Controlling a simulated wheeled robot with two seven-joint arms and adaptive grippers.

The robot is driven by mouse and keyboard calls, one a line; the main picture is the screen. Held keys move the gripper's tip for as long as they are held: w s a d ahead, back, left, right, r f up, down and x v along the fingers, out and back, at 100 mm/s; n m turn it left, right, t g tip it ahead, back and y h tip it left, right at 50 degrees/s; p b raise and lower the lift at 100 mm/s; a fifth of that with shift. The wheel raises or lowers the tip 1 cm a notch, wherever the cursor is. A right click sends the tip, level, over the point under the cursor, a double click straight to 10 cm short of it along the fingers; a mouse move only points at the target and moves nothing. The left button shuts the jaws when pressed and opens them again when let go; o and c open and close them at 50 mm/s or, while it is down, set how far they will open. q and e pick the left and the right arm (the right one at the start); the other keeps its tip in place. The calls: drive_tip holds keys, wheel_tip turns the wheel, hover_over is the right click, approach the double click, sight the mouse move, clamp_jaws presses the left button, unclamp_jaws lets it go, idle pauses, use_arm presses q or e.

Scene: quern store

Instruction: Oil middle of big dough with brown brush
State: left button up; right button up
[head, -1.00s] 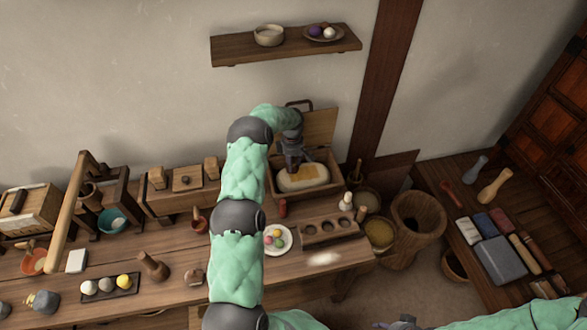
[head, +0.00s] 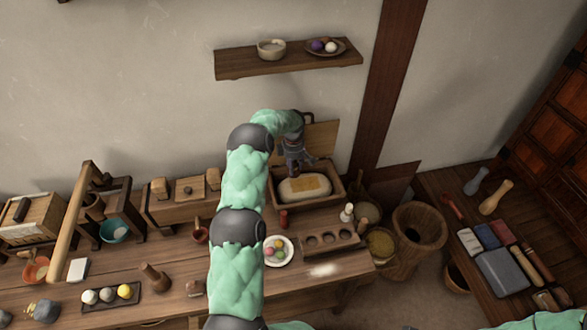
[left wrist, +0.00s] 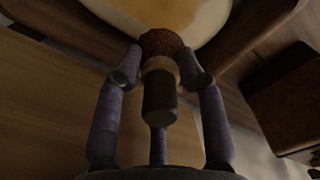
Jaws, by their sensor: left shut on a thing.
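The big dough (head: 288,195) is a pale, rounded loaf in an open wooden box (head: 332,190) against the wall. A yellow-brown oiled patch (head: 307,186) covers the middle of its top. My left gripper (head: 297,164) is at the dough's far side. In the left wrist view its fingers are shut on the brown brush (left wrist: 159,95), whose dark handle and reddish-brown bristles show between them. The bristles are close to the edge of the dough (left wrist: 212,18); I cannot tell whether they touch. My right gripper is out of view.
A red jar (head: 283,219), a plate of coloured balls (head: 278,250) and a block with round hollows (head: 331,237) stand in front of the box. The box lid (head: 318,140) stands up behind. A shelf (head: 290,64) hangs above.

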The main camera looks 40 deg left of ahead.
use_arm(q)
drive_tip(key=shift+r+p, duration=0.35)
drive_tip(key=shift+r, duration=0.8)
drive_tip(key=shift+r+p, duration=0.6)
drive_tip(key=shift+r, duration=0.9)
drive_tip(key=shift+s, duration=0.1)
